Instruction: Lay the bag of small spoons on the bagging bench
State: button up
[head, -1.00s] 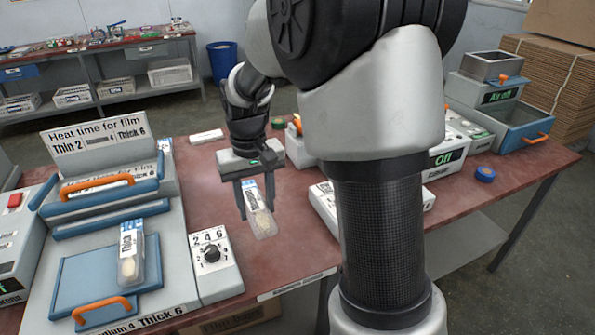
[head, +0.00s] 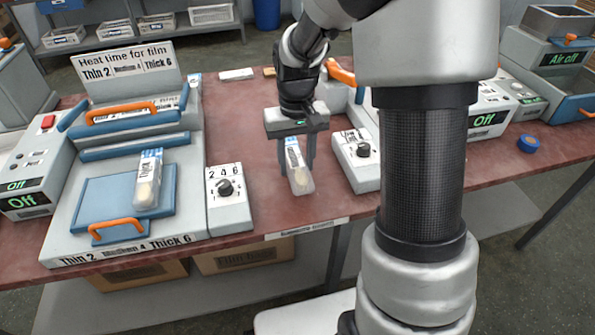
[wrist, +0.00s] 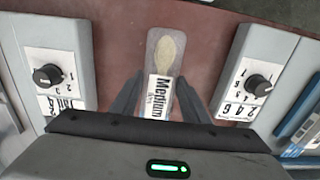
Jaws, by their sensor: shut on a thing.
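A clear bag (head: 299,176) holding a pale wooden spoon is held upright or slightly tilted in my gripper (head: 297,168). In the wrist view the bag (wrist: 165,60) lies between the two fingers, and its white label reads "Medium". My gripper is shut on it. The bag is over the front part of the red-brown bench top (head: 240,120), between two dial boxes. I cannot tell whether its lower end touches the bench. A small sign (head: 307,229) on the bench's front edge is too small to read.
A second spoon bag (head: 148,183), labelled "Thick", lies on the blue plate of a sealer (head: 120,215) at left. Dial boxes stand left (head: 228,195) and right (head: 360,155) of my gripper. A blue tape roll (head: 528,143) lies at right. Bare bench top shows around the bag.

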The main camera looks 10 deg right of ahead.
jog(key=shift+f+b, duration=0.4)
jog(key=shift+f, duration=1.55)
jog(key=shift+f, duration=0.2)
jog(key=o, duration=1)
